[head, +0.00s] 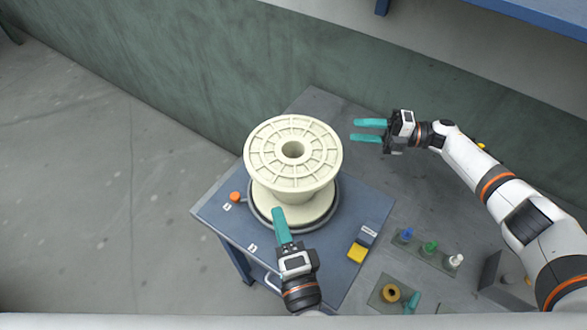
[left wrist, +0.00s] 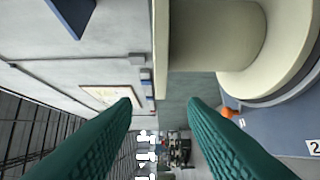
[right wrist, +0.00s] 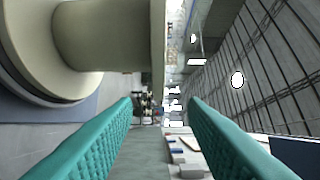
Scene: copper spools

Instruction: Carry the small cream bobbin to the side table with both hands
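The cream bobbin (head: 294,160) stands upright on a dark round base (head: 333,208) on the blue-topped side table (head: 215,209). Its upper flange is ribbed with a centre hole. It also shows at the upper right of the left wrist view (left wrist: 217,35) and the upper left of the right wrist view (right wrist: 100,35). My left gripper (head: 279,213) is at the bobbin's near side, its fingers overlapping the lower flange in the head view; contact cannot be told. Its fingers are apart with nothing between them. My right gripper (head: 353,130) is open and empty, right of the bobbin, clear of it.
To the right are a rack with blue, green (head: 430,247) and white pieces, and a plate with a brass ring (head: 390,292). Open floor (head: 90,220) lies left.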

